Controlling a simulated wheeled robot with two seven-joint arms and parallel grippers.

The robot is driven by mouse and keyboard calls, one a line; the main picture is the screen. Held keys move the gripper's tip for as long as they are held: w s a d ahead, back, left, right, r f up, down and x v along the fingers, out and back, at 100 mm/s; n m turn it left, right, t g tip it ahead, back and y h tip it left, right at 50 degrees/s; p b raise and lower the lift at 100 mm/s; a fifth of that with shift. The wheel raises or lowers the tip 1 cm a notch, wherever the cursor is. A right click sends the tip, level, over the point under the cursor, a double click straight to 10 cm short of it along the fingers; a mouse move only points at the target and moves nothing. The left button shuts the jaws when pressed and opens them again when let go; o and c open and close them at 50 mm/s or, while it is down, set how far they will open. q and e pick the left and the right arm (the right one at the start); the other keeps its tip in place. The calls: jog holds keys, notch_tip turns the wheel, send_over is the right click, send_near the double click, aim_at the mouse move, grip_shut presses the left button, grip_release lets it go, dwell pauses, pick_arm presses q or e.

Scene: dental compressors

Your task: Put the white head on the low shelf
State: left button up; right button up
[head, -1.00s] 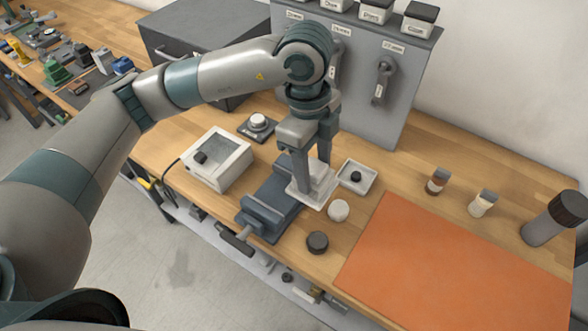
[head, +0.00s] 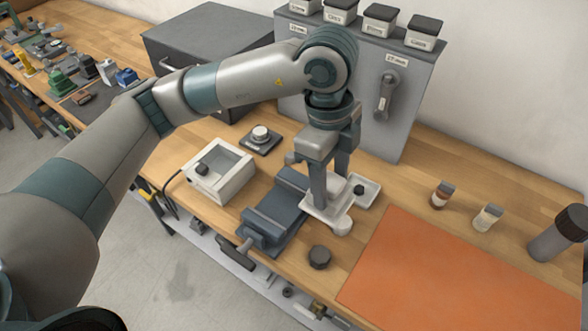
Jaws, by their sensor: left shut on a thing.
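My left gripper (head: 328,200) reaches down over the bench, its fingers shut on a flat, square white piece (head: 317,208). The fingers hide part of this piece. A small round white piece (head: 343,226) lies at its front right edge, partly overlapped by it in the picture. I cannot tell which of the two white pieces is the white head. The low shelf (head: 266,283) runs beneath the front edge of the bench, with several small parts on it. My right gripper is not in view.
A blue-grey vise (head: 272,215) stands just left of the held piece. A dark round piece (head: 320,257) lies in front. A white tray (head: 374,196) with a black knob is behind right. An orange mat (head: 440,275) covers the right. A white box (head: 232,182) stands left.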

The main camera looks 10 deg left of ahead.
pick_arm(q)
jog(key=m, duration=0.2)
jog(key=a+m, duration=0.1)
jog(key=m, duration=0.1)
jog(key=w+a+m, duration=0.1)
jog(key=m, duration=0.1)
jog(key=shift+a+m+g+y, duration=0.15)
jog(key=shift+m+g+y, duration=0.15)
jog(key=shift+m+g, duration=0.1)
jog(key=w+a+n+t, duration=0.1)
jog(key=a+n, duration=0.6)
jog(key=n, duration=0.7)
jog(key=w+a+n+t, duration=0.1)
jog(key=a+n, duration=0.6)
jog(key=n, duration=0.7)
jog(key=shift+w+a+r+n+t+y, duration=0.2)
jog(key=shift+w+a+n+t+y, duration=0.15)
jog(key=shift+w, duration=0.4)
jog(key=shift+d, duration=0.1)
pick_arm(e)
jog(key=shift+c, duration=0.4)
